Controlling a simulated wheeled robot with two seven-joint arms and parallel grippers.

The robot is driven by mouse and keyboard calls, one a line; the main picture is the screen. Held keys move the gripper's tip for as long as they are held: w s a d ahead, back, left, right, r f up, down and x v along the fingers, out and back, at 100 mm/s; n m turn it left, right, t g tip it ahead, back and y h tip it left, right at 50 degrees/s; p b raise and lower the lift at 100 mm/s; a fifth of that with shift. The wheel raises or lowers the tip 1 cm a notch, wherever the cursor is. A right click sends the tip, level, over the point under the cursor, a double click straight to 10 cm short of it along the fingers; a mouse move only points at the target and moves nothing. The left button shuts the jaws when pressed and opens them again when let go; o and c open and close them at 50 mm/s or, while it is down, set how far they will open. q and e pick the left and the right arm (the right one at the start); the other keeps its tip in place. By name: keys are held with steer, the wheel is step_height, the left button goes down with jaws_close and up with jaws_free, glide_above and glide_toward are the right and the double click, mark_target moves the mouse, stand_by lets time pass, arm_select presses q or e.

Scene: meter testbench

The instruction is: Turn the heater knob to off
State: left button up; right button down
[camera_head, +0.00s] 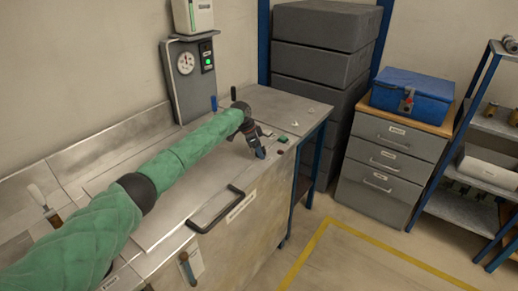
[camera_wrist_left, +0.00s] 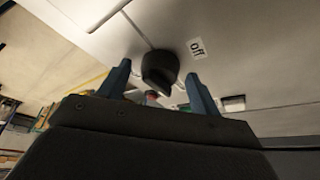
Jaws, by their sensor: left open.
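The heater knob (camera_wrist_left: 158,68) is a round black knob on the pale metal bench surface in the left wrist view. A white label reading "off" (camera_wrist_left: 197,48) is beside it on the right. My left gripper (camera_wrist_left: 160,80) is open, its two blue fingers on either side of the knob in that view; I cannot tell whether they touch it. In the head view my left gripper (camera_head: 260,152) points down at the right end of the bench top, and the knob cannot be made out there. My right gripper is not in view.
The metal bench (camera_head: 185,195) has a black handle (camera_head: 216,210) on its front edge. A grey panel with a gauge (camera_head: 186,63) stands behind. Small buttons (camera_head: 282,139) sit near the gripper. A drawer cabinet with a blue case (camera_head: 411,97) stands at right.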

arm_select(q)
steer(key=c, duration=1)
